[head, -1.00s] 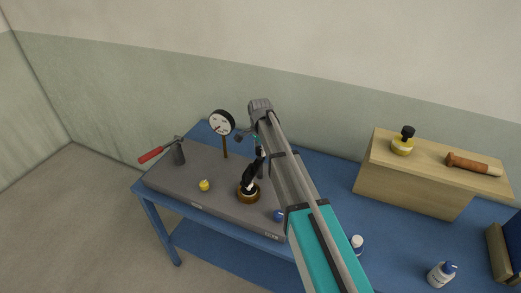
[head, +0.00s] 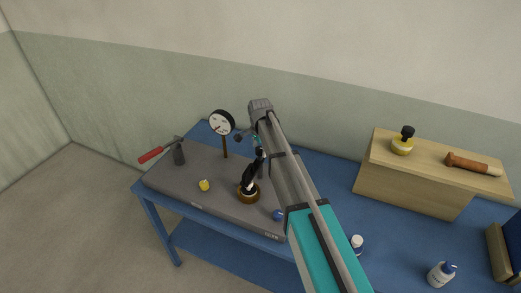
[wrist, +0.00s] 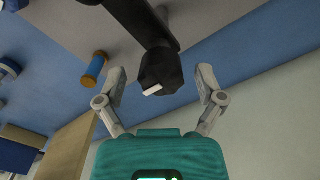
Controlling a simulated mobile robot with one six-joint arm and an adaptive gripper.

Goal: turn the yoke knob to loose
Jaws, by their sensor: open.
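A black part with a dark rounded end and a white mark, probably the yoke knob (wrist: 160,72), sits between the fingers of my gripper (wrist: 160,85) in the wrist view. The fingers are open, one on each side, with visible gaps to the part. A black arm runs from it to the top of that view. In the head view a black upright (head: 251,178) leans on a round brass base (head: 247,194) on the grey plate (head: 185,190). My arm hides most of my gripper there. The knob's turn setting cannot be read.
A dial gauge (head: 221,123) stands on a post behind the black upright. A red-handled tool (head: 150,155), a small yellow piece (head: 204,185) and a blue knob (head: 278,215) are nearby. A wooden box (head: 410,190) and bottles (head: 440,274) stand at the right on the blue table.

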